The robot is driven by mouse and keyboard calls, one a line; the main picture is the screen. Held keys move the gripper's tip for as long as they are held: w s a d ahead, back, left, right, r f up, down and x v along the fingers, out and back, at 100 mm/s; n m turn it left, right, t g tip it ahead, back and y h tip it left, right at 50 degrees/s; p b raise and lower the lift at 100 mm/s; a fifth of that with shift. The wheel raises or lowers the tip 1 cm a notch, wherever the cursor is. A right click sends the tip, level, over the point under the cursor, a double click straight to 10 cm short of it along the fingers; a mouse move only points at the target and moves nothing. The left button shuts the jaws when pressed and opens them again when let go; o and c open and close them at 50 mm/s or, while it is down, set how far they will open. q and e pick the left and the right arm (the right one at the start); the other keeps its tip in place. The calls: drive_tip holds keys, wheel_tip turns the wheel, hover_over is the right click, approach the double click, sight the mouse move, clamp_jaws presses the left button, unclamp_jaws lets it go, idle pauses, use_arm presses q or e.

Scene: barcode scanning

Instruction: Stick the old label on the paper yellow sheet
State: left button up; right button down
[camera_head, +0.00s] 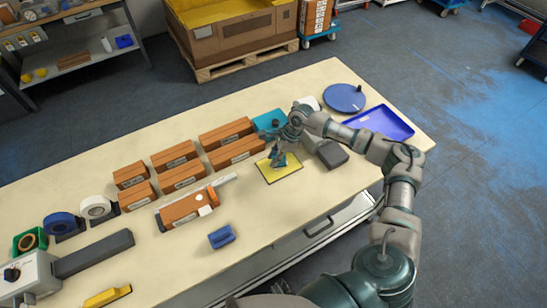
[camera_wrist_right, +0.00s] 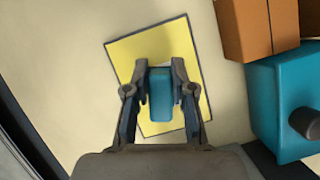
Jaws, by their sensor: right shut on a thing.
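The yellow sheet (camera_head: 291,176) lies flat on the table, dark-edged, near the middle right; it also shows in the right wrist view (camera_wrist_right: 185,38). My right gripper (camera_head: 279,160) is over this sheet, pointing down. In the right wrist view its fingers (camera_wrist_right: 160,72) are shut on a small teal block (camera_wrist_right: 160,98), which is in front of the sheet. I cannot tell whether the block touches the sheet. No old label can be made out at the fingers; the block's underside is hidden. My left gripper is not in view.
Several brown boxes (camera_head: 175,157) stand in rows left of the sheet, and one lies nearer the front (camera_head: 187,207). A teal device (camera_head: 268,121) stands behind the sheet. A dark grey block (camera_head: 331,153), blue tray (camera_head: 380,122) and blue disc (camera_head: 344,97) are to the right.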

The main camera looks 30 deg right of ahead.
drive_tip(key=shift+f, duration=0.15)
drive_tip(key=shift+a+f, duration=0.1)
drive_tip(key=shift+a, duration=0.1)
drive_tip(key=shift+f+b, duration=0.2)
drive_tip(key=shift+b, duration=0.15)
drive_tip(key=shift+d, duration=0.15)
idle(0.3)
drive_tip(key=shift+r+p, duration=0.6)
drive_tip(key=shift+r, duration=0.2)
drive_tip(key=shift+r+p, duration=1.5)
drive_tip(key=shift+r, duration=1.3)
